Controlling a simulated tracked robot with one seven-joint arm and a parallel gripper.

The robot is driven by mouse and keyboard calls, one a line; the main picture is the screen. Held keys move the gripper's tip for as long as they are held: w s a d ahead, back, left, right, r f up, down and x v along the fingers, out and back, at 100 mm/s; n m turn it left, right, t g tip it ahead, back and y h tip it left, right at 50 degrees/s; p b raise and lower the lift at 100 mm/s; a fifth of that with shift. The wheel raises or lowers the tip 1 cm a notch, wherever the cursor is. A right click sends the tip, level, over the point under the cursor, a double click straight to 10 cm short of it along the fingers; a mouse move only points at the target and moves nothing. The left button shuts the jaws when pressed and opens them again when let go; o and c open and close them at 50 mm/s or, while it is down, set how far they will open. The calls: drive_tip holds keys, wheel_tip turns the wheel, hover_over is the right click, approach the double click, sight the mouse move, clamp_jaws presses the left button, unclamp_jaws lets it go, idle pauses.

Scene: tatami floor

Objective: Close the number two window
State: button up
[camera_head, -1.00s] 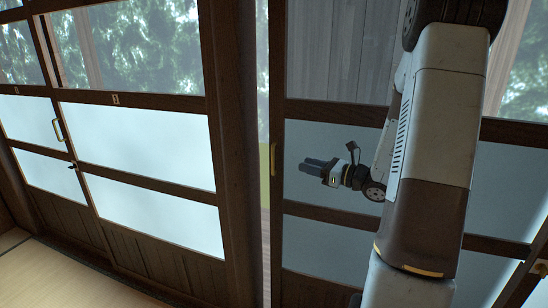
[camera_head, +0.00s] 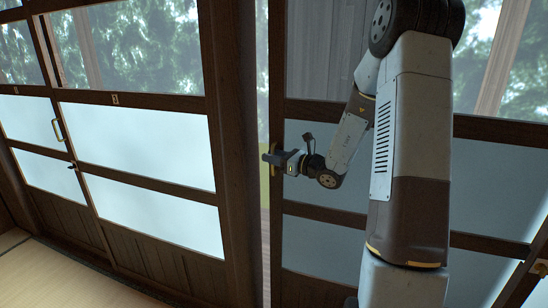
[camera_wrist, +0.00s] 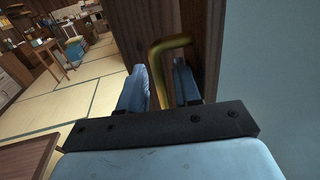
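The sliding window panel (camera_head: 330,240) on the right has a dark wooden frame and frosted panes. A narrow gap (camera_head: 264,225) shows between its left edge and the dark post. Its number is not visible. My gripper (camera_head: 268,158) is at the left frame of this panel. In the wrist view, a bent brass handle (camera_wrist: 158,70) on the dark frame stands between the two fingers of my gripper (camera_wrist: 162,85). The fingers are apart, one on each side of the handle. I cannot tell whether either finger touches it.
Other panels (camera_head: 140,140) stand at the left, with small number plates (camera_head: 115,99) too small to read, a brass handle (camera_head: 57,130) and a dark latch (camera_head: 72,166). Tatami floor (camera_head: 50,275) is clear at lower left. The wrist view shows a low wooden table (camera_wrist: 25,157).

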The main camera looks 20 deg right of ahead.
drive_tip(key=shift+a, duration=0.1)
clamp_jaws()
idle(0.3)
